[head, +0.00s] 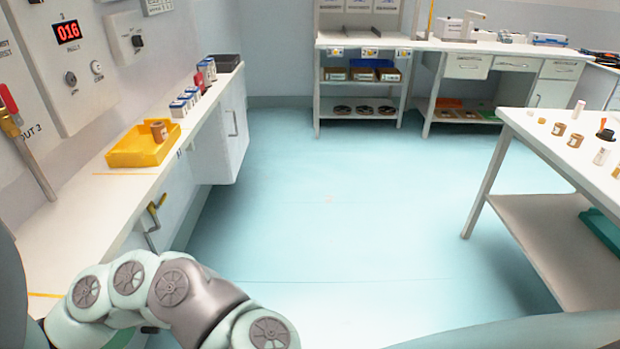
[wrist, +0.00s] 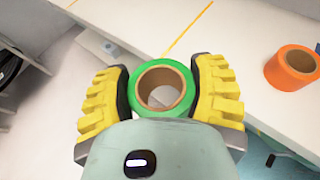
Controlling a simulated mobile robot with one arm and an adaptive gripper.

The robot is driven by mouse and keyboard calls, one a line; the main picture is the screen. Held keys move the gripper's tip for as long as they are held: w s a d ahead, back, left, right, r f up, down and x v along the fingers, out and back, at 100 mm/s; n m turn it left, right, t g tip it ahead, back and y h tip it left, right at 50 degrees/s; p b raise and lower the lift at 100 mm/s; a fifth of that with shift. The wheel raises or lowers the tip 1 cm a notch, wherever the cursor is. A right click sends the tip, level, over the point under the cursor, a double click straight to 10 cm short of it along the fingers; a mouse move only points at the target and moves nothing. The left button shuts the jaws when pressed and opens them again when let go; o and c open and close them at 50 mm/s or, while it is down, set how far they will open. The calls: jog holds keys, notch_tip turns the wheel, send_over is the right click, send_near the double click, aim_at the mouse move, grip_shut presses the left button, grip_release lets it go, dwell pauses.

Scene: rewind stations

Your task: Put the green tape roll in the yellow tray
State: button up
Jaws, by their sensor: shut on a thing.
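In the wrist view the green tape roll (wrist: 138,105) is held between the two yellow ribbed fingers of my gripper (wrist: 160,92). Its brown core faces the camera, and a white surface shows beneath it. I cannot tell how far it is above that surface. The yellow tray (head: 118,158) lies on the white left counter in the head view, with a brown roll (head: 159,131) in it. My gripper and the green roll are not visible in the head view.
An orange tape roll (wrist: 291,68) stands to the right of my gripper in the wrist view. Small boxes (head: 184,104) stand on the left counter beyond the tray. The white table (head: 545,130) at right holds several rolls. Open floor (head: 330,210) lies between.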

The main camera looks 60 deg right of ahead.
jog(key=w+d+r+m+t+h+p, duration=0.1)
jog(key=w+d+r+m+t+p, duration=0.1)
jog(key=w+r+p, duration=0.8)
jog(key=w+d+r+m+t+h+p, duration=0.1)
jog(key=w+d+r+p, duration=0.4)
jog(key=w+r+p, duration=0.5)
notch_tip(320, 180, up, 6)
jog(key=shift+r+m+t, duration=0.15)
jog(key=shift+m+t, duration=0.55)
jog(key=shift+t, duration=0.2)
